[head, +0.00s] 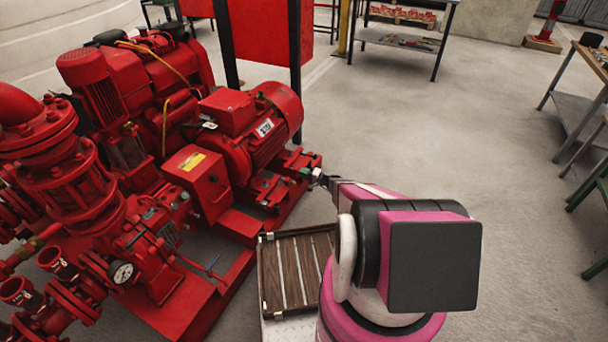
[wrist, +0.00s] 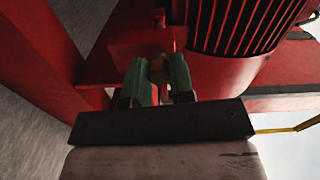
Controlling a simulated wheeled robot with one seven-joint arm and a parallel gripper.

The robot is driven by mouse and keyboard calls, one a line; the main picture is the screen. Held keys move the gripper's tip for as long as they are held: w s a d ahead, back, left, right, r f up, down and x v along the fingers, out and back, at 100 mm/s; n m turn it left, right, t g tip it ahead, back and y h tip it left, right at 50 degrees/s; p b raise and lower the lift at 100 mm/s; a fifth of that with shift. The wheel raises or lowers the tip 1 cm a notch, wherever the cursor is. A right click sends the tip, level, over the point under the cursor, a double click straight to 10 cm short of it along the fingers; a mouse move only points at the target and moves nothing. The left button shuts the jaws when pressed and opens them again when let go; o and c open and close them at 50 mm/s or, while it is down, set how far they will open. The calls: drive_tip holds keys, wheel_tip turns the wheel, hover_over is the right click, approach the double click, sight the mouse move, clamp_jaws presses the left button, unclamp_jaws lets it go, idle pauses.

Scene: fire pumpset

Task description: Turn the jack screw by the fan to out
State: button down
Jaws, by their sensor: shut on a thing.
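The red motor (head: 262,125) has a finned fan end and sits on the red pumpset base, left of my arm in the head view. Its ribbed cover (wrist: 240,25) fills the upper right of the wrist view. My gripper (head: 312,175) is at the base corner below the fan end. In the wrist view my gripper (wrist: 158,78) has its two green fingers on either side of a small brownish jack screw head (wrist: 158,68), shut on it. A red block (wrist: 135,40) is just beyond the fingers. The screw's thread is mostly hidden by the fingers.
Red pipes with a gauge (head: 122,272) stand at the left. Workbenches (head: 400,40) are at the back and right.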

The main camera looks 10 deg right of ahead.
drive_tip(key=shift+s+n, duration=0.1)
drive_tip(key=shift+n, duration=0.6)
drive_tip(key=c, duration=1.3)
unclamp_jaws()
drive_tip(key=shift+o, duration=0.2)
drive_tip(key=shift+d, duration=0.15)
drive_tip(key=v, duration=1)
drive_tip(key=shift+s+d, duration=0.2)
